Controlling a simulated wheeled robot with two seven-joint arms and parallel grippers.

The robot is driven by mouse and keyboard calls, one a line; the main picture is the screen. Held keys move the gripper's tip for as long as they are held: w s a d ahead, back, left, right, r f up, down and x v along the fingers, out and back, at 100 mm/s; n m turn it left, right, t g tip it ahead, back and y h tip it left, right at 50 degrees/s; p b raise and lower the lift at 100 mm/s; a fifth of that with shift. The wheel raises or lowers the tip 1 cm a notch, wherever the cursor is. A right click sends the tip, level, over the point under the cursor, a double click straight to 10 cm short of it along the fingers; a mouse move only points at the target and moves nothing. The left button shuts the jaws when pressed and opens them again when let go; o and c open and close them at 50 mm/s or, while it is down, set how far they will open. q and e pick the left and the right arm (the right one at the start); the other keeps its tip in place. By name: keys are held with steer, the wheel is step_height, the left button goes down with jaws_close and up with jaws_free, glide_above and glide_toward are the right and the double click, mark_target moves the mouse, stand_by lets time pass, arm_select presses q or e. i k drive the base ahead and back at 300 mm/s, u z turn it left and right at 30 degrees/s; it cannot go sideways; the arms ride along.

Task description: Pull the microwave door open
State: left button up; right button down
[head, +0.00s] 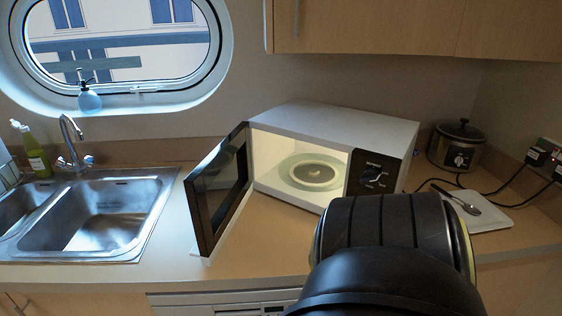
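The white microwave (335,126) stands on the worktop in the middle of the head view. Its black door (220,185) is swung wide open to the left on its left-hand hinge. The lit inside shows, with a pale round plate (314,171) on its floor. The black control panel with dials (376,173) is at the right of the opening. My dark arm fills the lower right and stands in front of the worktop edge. Neither gripper's fingers can be seen.
A steel sink (95,220) with a tap (72,142) lies to the left of the door. A slow cooker (459,146) and a white board with a spoon (478,213) are to the right. Wall cupboards (365,28) hang above the microwave.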

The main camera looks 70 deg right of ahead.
mark_target(226, 174)
steer(key=k, duration=0.4)
steer(key=z, duration=0.8)
